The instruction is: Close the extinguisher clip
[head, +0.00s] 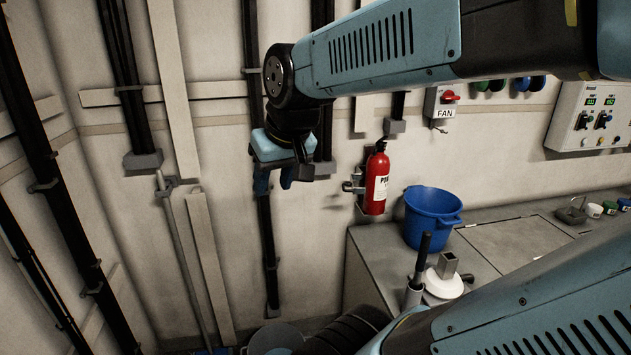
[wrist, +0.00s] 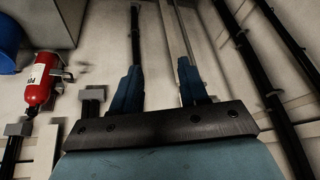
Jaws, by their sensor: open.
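The red fire extinguisher (head: 376,184) hangs upright on the wall, right of centre in the head view. Its metal clip (head: 352,186) sticks out on its left side; its exact opening is too small to tell. In the wrist view the extinguisher (wrist: 39,82) is at the left, with the clip (wrist: 63,75) on its right side. My gripper (head: 274,184) is open and empty, left of the extinguisher and clip and apart from them. In the wrist view both blue fingers of my gripper (wrist: 159,80) are spread, with nothing between them.
A blue bucket (head: 431,216) stands on the grey counter (head: 385,262) right of the extinguisher. A FAN switch box (head: 446,103) is on the wall above. Dark vertical pipes (head: 266,240) and pale rails line the wall around my gripper. A white round object (head: 444,286) stands on the counter.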

